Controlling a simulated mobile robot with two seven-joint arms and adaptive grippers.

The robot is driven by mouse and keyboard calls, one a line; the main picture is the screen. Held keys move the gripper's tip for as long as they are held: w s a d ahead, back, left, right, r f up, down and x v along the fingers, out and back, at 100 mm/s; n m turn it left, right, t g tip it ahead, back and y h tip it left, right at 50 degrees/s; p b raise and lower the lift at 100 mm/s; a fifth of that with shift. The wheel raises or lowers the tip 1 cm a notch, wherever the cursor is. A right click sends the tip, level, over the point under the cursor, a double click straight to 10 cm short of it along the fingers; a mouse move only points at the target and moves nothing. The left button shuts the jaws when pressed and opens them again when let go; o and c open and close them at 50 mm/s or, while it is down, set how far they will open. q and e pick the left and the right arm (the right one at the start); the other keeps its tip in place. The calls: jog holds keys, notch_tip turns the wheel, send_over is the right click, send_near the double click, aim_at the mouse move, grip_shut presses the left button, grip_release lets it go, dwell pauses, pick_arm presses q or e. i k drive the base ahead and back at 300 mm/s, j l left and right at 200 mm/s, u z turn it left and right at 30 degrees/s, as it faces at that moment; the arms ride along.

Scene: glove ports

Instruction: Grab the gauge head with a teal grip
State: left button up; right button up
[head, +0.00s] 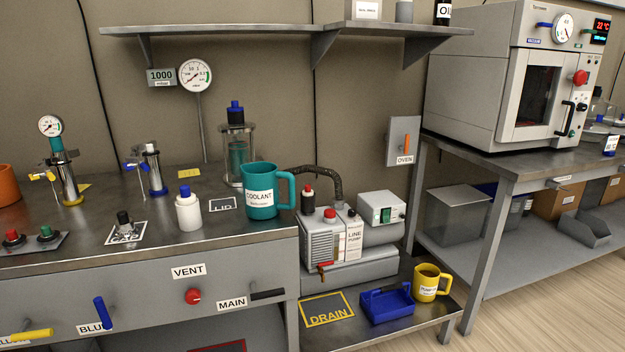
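The gauge head (50,126) has a round white dial. Below the dial is a teal grip (56,145). It sits upright on top of a metal port post (67,177) with a yellow lever, at the left of the grey bench. Neither of my grippers shows in the head view.
A second port (153,170) with a blue lever stands to the right of the gauge head. An orange container (8,186) is at the left edge. A button box (31,241), white bottle (189,210) and teal coolant mug (262,192) stand on the bench. A shelf (270,29) overhangs the back.

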aim_at(51, 126)
jog(key=u, duration=1.35)
jog(key=i+j, duration=0.25)
jog(key=i+j+z, duration=0.25)
jog(key=i+j, duration=0.15)
jog(key=i+j+z, duration=0.25)
jog(key=i+j, duration=0.3)
